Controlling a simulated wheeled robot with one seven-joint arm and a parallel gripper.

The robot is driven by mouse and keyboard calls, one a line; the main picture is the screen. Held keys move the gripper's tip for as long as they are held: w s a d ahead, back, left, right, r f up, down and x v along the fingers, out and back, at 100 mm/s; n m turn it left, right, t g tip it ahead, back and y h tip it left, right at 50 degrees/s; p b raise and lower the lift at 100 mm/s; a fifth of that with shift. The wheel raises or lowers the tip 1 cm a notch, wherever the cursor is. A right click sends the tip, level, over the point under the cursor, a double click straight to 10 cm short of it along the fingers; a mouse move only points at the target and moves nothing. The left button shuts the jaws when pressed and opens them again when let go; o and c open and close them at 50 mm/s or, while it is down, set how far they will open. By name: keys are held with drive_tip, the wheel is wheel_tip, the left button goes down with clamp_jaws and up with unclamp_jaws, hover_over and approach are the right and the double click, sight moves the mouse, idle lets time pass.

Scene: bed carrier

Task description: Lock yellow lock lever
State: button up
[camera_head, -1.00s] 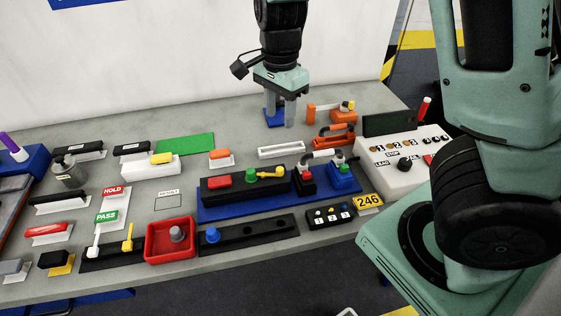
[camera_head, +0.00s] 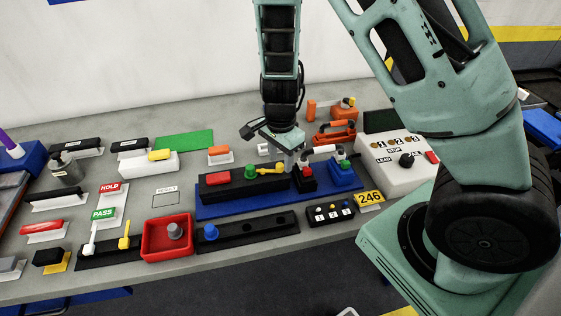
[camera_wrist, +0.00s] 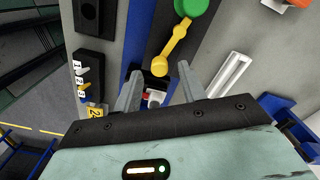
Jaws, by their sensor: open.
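A yellow lever (camera_head: 266,169) extends right from a green round knob (camera_head: 250,173) on a black block (camera_head: 228,188), which stands on a blue board (camera_head: 225,208). In the wrist view the yellow lever (camera_wrist: 173,47) runs from the green knob (camera_wrist: 190,6) toward my gripper. Its round free end lies just ahead of the gap between the fingers. My gripper (camera_head: 297,166) is open near the block's right end, close to a small red-and-black block (camera_head: 305,180). In the wrist view my gripper (camera_wrist: 159,90) has nothing clasped; a red-and-white part shows between its fingers.
A blue clamp base (camera_head: 345,178) with a green knob stands right of my gripper. An orange handle (camera_head: 335,135) is behind it, and a white control box (camera_head: 400,165) is farther right. A white tray shows beside my fingers in the wrist view (camera_wrist: 228,75).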

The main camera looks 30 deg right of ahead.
drive_tip(key=shift+f, duration=0.65)
clamp_jaws()
drive_tip(key=shift+w+d+n, duration=0.15)
drive_tip(key=shift+w+n, duration=0.15)
drive_tip(key=shift+n, duration=0.55)
drive_tip(key=shift+w+d+n, duration=0.15)
drive_tip(key=shift+w+n, duration=0.15)
drive_tip(key=shift+n, duration=0.55)
unclamp_jaws()
drive_tip(key=shift+r, duration=0.1)
